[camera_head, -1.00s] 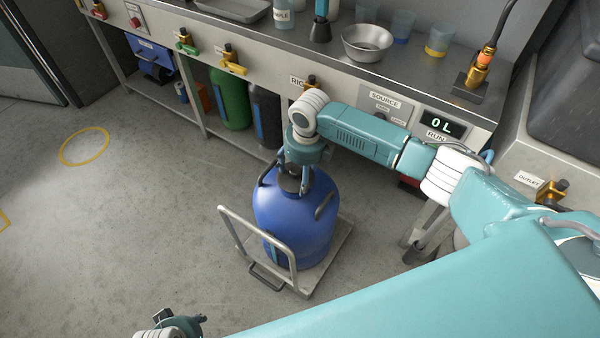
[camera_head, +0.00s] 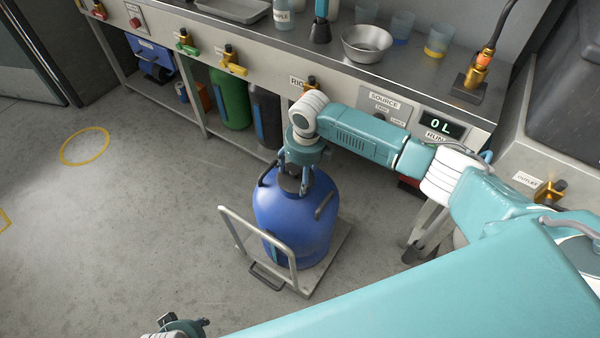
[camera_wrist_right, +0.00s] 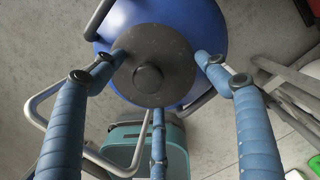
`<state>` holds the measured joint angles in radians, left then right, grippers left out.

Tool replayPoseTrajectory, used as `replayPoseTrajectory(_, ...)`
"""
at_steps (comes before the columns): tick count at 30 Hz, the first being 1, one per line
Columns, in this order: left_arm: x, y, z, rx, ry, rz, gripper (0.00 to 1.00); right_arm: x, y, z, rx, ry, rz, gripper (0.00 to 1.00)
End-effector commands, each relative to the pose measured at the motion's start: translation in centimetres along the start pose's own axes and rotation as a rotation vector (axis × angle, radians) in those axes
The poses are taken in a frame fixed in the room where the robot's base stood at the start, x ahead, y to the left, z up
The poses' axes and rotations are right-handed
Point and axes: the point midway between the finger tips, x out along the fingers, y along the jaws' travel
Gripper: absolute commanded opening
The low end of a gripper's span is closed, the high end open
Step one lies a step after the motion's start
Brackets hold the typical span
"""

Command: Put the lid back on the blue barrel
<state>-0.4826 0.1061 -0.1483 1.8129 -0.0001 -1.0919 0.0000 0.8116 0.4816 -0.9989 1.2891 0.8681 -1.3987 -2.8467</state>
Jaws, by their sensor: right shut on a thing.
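The blue barrel (camera_head: 293,222) stands upright on a small cart, with dark handles at its shoulders. The lid (camera_wrist_right: 150,48) is a dark grey disc with a round knob, over the barrel's top in the right wrist view. My right gripper (camera_head: 296,182) points down above the barrel, its three blue fingers closed around the lid's edge. I cannot tell whether the lid rests on the barrel's mouth or hangs just above it. My left gripper (camera_head: 184,327) shows only partly at the bottom edge, away from the barrel; its fingers are unclear.
The cart (camera_head: 328,266) has a raised metal handle on its near left side. The steel bench (camera_head: 290,62) behind holds a bowl (camera_head: 367,43) and cups. Green and dark cylinders (camera_head: 230,100) stand under it. The floor to the left is clear.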

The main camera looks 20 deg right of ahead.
Motion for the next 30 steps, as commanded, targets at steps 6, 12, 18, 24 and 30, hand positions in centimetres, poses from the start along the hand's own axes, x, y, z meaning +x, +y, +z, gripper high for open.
replayPoseTrajectory(6, 0.17, 0.03, -0.07, 0.0, 0.002, 0.0, 0.4, 0.01, 0.02, 0.0, 0.0, 0.0, 0.0, 0.48)
replayPoseTrajectory(12, 0.16, 0.03, -0.06, 0.001, 0.0, 0.0, 0.4, 0.0, 0.02, 0.01, 0.0, 0.0, 0.0, 0.8)
replayPoseTrajectory(18, 0.07, 0.04, -0.13, 0.001, 0.001, 0.001, 0.4, 0.0, 0.01, 0.01, 0.0, 0.0, 0.0, 0.96)
replayPoseTrajectory(24, -0.08, 0.04, -0.36, 0.0, 0.006, 0.001, 0.4, 0.01, 0.0, 0.0, 0.0, 0.0, 0.0, 1.0)
replayPoseTrajectory(30, -0.09, 0.04, -0.37, 0.0, 0.006, 0.0, 0.4, 0.0, 0.0, 0.0, 0.0, 0.0, 0.0, 1.0)
